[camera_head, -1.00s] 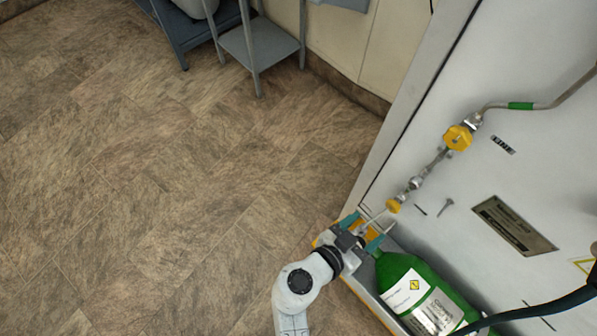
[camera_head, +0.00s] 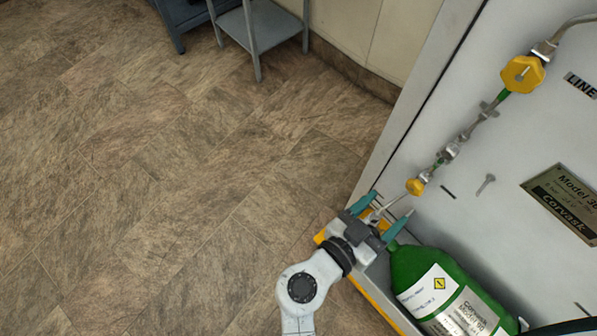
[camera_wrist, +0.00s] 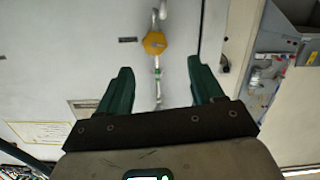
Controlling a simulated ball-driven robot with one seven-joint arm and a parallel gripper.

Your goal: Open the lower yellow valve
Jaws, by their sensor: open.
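The lower yellow valve (camera_head: 415,187) is a small knob at the bottom of a metal pipe line on a white panel. My gripper (camera_head: 391,204) is just below and left of it in the head view, its two teal fingers spread and empty. In the wrist view, a yellow knob that appears to be this valve (camera_wrist: 154,43) lies ahead, between and beyond the fingertips (camera_wrist: 159,67). No contact shows. A larger upper yellow valve (camera_head: 522,74) sits higher on the same line.
A green gas cylinder (camera_head: 437,291) stands close to the right of my gripper. A nameplate (camera_head: 562,204) is on the panel. A grey shelf unit (camera_head: 262,28) stands at the back. The brown tiled floor (camera_head: 170,190) on the left is clear.

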